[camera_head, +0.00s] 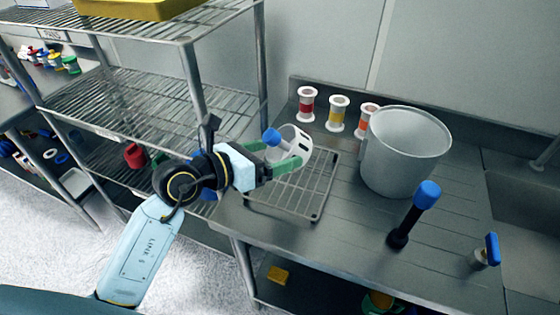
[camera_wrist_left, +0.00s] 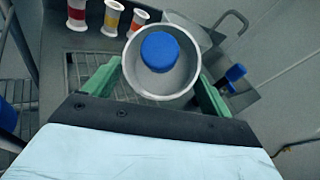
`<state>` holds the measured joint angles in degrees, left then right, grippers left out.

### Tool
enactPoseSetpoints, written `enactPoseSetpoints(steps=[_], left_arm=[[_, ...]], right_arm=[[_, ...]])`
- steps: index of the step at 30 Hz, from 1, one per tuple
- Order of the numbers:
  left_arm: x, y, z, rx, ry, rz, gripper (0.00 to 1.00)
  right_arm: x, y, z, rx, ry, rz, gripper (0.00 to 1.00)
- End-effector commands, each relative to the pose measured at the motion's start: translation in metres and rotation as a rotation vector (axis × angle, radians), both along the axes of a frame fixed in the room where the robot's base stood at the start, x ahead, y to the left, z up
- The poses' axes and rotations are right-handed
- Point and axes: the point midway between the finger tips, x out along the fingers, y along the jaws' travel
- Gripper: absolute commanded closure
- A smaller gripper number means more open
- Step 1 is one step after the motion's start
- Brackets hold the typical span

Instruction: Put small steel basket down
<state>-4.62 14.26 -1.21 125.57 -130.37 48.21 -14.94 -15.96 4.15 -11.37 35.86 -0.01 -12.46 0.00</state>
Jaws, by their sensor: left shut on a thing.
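The small steel basket (camera_head: 302,135) is a pale, round, slotted cup. My left gripper (camera_head: 291,152) has its green fingers shut on it. In the left wrist view, the basket (camera_wrist_left: 133,73) sits between the fingertips (camera_wrist_left: 157,74), seen from its round open end. A blue-capped piece (camera_head: 271,136) shows at the basket; its blue end (camera_wrist_left: 160,52) appears inside the rim in the wrist view. The basket appears over the back of a wire rack (camera_head: 318,212) on the steel counter; I cannot tell whether they touch. My right gripper is not in view.
A large steel pot (camera_head: 405,150) stands right of the rack. Several spools, including a red-banded one (camera_head: 307,105), line the back wall. A blue-topped black handle (camera_head: 414,212) stands in front of the pot. Wire shelving (camera_head: 130,112) is close on the left, and a sink (camera_head: 528,208) lies right.

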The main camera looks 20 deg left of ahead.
Motion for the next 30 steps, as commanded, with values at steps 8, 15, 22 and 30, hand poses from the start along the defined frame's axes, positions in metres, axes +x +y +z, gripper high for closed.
enactPoseSetpoints(steps=[8,15,22,30], left_arm=[[0.042,-0.029,0.002,0.480,0.170,-0.220,0.58],[0.063,-0.001,-0.008,0.746,0.254,-0.259,0.58],[0.064,0.005,-0.046,0.772,0.271,-0.262,0.58],[0.065,0.004,-0.078,0.771,0.265,-0.260,0.58]], right_arm=[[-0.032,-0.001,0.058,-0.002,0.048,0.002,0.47],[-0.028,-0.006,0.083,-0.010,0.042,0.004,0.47],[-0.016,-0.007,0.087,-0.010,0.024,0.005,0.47],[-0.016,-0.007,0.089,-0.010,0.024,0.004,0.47]])
